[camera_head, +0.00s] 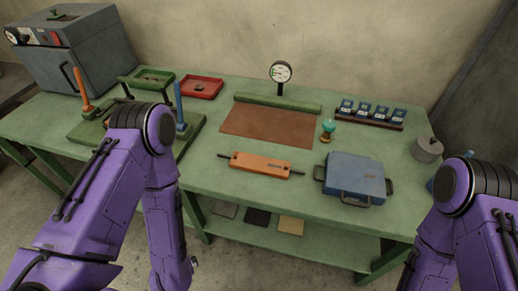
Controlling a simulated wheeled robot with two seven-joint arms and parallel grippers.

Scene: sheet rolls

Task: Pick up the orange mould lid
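The orange mould lid (262,165) lies flat on the green bench near its front edge, left of a blue box. It is a long block with a dark handle sticking out at each end. Nothing touches it. My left arm comes in at the left and bends down in front of the bench; its gripper is not visible. My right arm is at the right edge, also bent downward, with its gripper out of the picture.
A blue box with handles (355,175) stands right of the lid. Behind are a brown sheet (268,126), a green roll (278,103), a dial gauge (281,74) and a teal-topped stamp (327,130). My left arm partly hides the green press frame (190,130).

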